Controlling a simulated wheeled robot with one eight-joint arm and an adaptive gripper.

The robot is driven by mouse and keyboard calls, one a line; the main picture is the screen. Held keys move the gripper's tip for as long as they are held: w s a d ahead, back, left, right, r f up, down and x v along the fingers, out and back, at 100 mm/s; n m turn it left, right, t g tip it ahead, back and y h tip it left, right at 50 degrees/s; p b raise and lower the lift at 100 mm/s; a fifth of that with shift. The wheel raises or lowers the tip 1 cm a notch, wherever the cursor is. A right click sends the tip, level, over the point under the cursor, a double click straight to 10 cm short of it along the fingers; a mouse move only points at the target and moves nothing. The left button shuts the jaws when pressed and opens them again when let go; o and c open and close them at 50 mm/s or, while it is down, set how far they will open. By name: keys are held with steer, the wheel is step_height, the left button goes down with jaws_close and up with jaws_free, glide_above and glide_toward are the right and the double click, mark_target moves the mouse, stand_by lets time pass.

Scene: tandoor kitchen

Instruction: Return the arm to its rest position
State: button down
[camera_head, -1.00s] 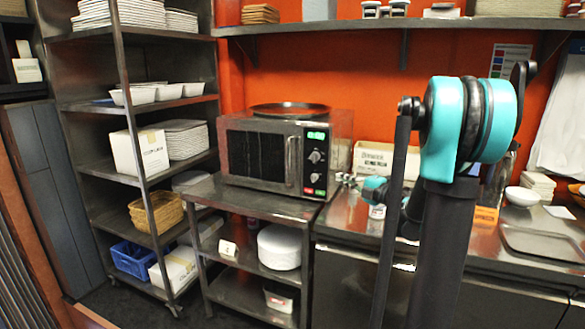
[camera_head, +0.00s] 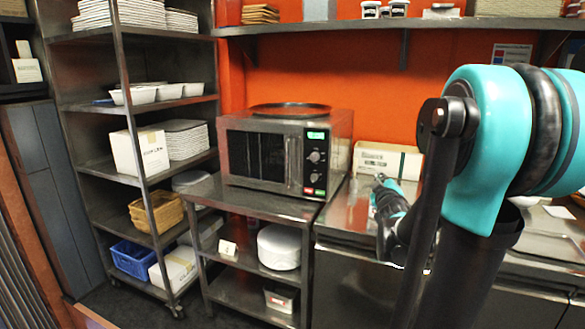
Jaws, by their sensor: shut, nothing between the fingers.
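My arm fills the right side of the head view, its large teal joint and dark links close to the camera. My gripper (camera_head: 380,178) shows small at the far end of the arm, in front of the white box and over the steel counter (camera_head: 347,208). It is shut and holds nothing. Part of the forearm is hidden behind a nearer dark link.
A microwave (camera_head: 262,155) with a dark round pan (camera_head: 290,110) on top stands on a steel cart left of my gripper. A white box (camera_head: 388,159) stands against the orange wall. A shelf rack (camera_head: 118,100) is at left; a wall shelf (camera_head: 360,24) runs above.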

steer(key=s+a+f+m+g, duration=0.1)
steer(key=s+f+m+g, duration=0.65)
steer(key=s+f, duration=0.75)
steer(key=s+a+f+g+y, duration=0.1)
steer(key=s+a+f+g, duration=0.2)
steer(key=s, duration=0.4)
steer(key=s+a+f+g+y, duration=0.2)
steer(key=s+a+f+g, duration=0.1)
steer(key=s+a+f, duration=0.3)
step_height(320, 180, down, 2)
steer(key=shift+s, duration=0.65)
steer(key=c, duration=2.2)
jaws_free()
